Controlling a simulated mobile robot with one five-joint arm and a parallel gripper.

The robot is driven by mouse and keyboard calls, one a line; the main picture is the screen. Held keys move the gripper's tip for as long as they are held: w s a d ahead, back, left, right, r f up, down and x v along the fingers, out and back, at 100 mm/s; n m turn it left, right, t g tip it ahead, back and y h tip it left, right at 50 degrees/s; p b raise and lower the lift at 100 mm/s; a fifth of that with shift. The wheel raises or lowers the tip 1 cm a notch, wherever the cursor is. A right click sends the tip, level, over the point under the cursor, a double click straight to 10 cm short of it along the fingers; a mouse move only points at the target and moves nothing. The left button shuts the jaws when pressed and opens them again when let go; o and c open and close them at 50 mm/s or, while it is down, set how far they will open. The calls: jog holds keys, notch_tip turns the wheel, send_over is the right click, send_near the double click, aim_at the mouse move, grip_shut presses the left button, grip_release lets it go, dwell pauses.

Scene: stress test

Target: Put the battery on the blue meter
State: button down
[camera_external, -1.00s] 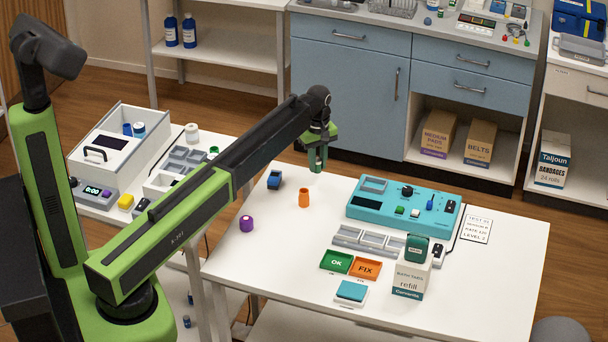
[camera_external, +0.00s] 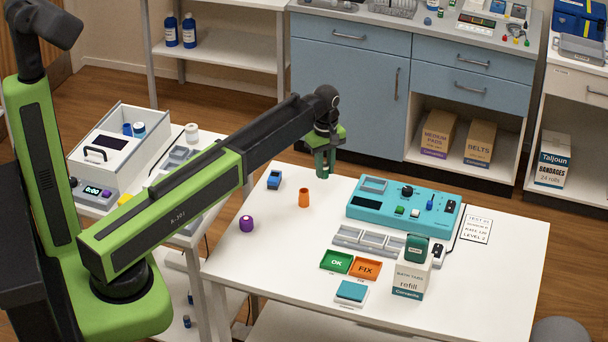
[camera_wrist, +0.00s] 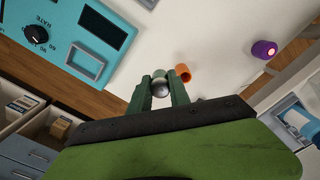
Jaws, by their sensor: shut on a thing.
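My gripper (camera_external: 323,172) is above the table's far left edge and points down. In the wrist view its fingers (camera_wrist: 160,90) are shut on a small cylinder with a round silvery end, which I take for the battery (camera_wrist: 161,89). Its body is mostly hidden by the fingers. A teal-blue instrument (camera_external: 376,210) with a knob, screens and buttons lies to the right of the gripper; part of it fills the upper left of the wrist view (camera_wrist: 70,22).
An orange cylinder (camera_external: 304,197) and a purple round object (camera_external: 247,223) stand on the table's left part. A grey tray (camera_external: 366,241), green OK tile (camera_external: 336,261), orange FIX tile (camera_external: 365,268) and refill box (camera_external: 409,280) are further right. The front left of the table is clear.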

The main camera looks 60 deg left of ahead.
jog(key=s+a+r+n+p, duration=0.1)
jog(key=s+a+r+p, duration=0.25)
jog(key=s, duration=0.45)
jog(key=b, duration=0.8)
send_over(274, 176)
jog(key=f, duration=0.7)
jog(key=shift+w+d+f, duration=0.15)
jog(key=shift+d+f, duration=0.05)
jog(key=shift+d, duration=0.05)
jog(key=shift+a, duration=0.25)
notch_tip(274, 176, down, 4)
jog(key=b, duration=0.4)
jog(key=shift+f, duration=0.2)
jog(key=shift+r, duration=0.25)
jog(key=shift+f, duration=0.2)
jog(key=c, duration=1.2)
grip_release()
jog(key=shift+c, duration=0.2)
